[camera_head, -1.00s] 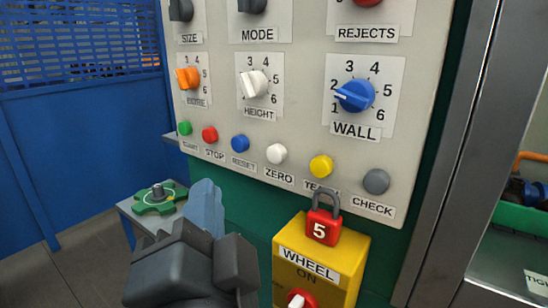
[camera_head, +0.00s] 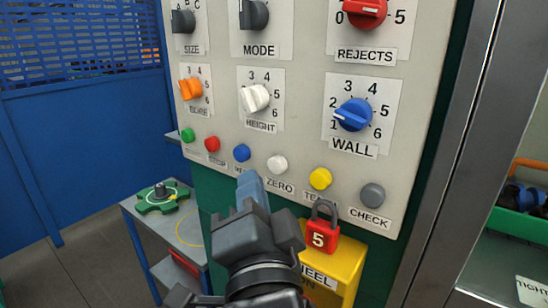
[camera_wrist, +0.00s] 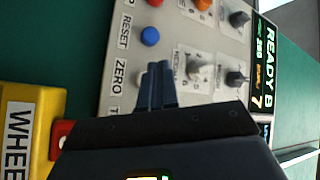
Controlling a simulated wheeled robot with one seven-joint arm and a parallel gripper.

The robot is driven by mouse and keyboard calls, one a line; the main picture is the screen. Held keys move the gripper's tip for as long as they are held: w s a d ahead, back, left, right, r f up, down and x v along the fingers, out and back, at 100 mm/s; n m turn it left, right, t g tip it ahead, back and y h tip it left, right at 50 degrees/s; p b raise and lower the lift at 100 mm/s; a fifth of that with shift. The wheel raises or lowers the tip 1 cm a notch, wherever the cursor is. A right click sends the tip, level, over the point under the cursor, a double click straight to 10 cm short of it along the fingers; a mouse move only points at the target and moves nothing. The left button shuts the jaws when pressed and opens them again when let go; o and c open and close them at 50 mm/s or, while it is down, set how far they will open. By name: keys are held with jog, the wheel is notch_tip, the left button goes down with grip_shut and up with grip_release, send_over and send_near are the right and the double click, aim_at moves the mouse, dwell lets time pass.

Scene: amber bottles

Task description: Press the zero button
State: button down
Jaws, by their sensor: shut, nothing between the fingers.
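The white zero button (camera_head: 277,165) is in the lower row of the panel, above its ZERO label (camera_head: 281,186). My gripper (camera_head: 250,178) is shut and empty, its blue fingertips pointing up toward the panel. In the head view the tips appear just below the blue reset button (camera_head: 242,153), left of and a little below the zero button. In the wrist view my shut fingers (camera_wrist: 158,72) lie beside the ZERO label and mostly hide the zero button. I cannot tell whether the tips touch the panel.
A red padlock (camera_head: 320,233) marked 5 sits on the yellow wheel box (camera_head: 345,262), close right of my gripper. Knobs such as the blue wall knob (camera_head: 354,114) are above. A green handwheel (camera_head: 161,197) lies on a table at left.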

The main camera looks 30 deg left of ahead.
jog(key=shift+w+d, duration=0.1)
jog(key=shift+w, duration=0.8)
jog(key=shift+w, duration=0.15)
dwell(1.4)
jog(key=shift+w, duration=0.25)
jog(key=shift+w, duration=0.45)
dwell(0.7)
dwell(0.3)
jog(key=shift+s, duration=0.85)
jog(key=shift+b, duration=0.3)
jog(key=s+b, duration=0.2)
jog(key=s, duration=0.3)
jog(key=shift+a, duration=0.2)
